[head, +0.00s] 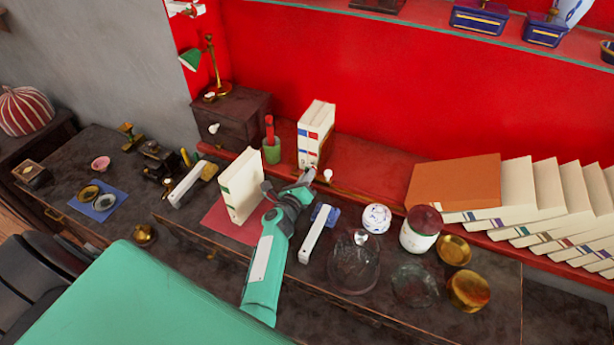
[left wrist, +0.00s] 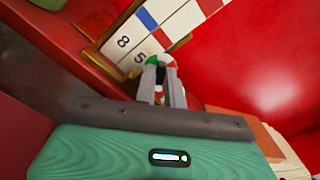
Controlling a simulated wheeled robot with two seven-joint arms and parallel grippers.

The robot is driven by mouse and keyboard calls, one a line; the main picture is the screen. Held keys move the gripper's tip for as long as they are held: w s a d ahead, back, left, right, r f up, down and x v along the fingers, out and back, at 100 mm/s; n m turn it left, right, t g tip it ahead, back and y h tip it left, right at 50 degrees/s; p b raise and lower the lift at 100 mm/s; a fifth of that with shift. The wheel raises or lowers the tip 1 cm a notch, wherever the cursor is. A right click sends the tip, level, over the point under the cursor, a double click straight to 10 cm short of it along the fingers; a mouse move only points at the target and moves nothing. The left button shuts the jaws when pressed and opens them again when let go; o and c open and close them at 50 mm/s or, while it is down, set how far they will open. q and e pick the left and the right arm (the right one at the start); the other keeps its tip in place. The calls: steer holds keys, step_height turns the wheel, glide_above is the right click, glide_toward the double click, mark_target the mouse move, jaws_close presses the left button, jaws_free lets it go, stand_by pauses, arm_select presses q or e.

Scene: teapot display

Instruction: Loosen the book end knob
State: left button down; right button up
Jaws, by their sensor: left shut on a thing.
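The book end knob (left wrist: 160,60) is a small round piece with green, white and red parts, seen between the fingertips of my left gripper (left wrist: 161,78) in the left wrist view. The gripper is shut on it, and the fingers partly hide it. In the head view my left gripper (head: 309,177) reaches in at the foot of upright cream books (head: 316,135) on the red ledge. In the left wrist view these books (left wrist: 150,28) show blue and red bands and a brass-coloured edge close behind the knob. My right gripper is not in view.
A cream book (head: 241,186) stands on a red mat (head: 232,222) left of my wrist. A green cup (head: 271,151) is near the books. Leaning books (head: 545,187) fill the far right.

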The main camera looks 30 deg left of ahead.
arm_select(q)
steer(key=shift+f, duration=0.1)
steer(key=c, duration=1.5)
jaws_free()
steer(key=shift+c, duration=0.2)
steer(key=shift+s, duration=0.55)
steer(key=s+b, duration=0.1)
steer(key=s, duration=0.5)
steer(key=shift+s+d, duration=0.2)
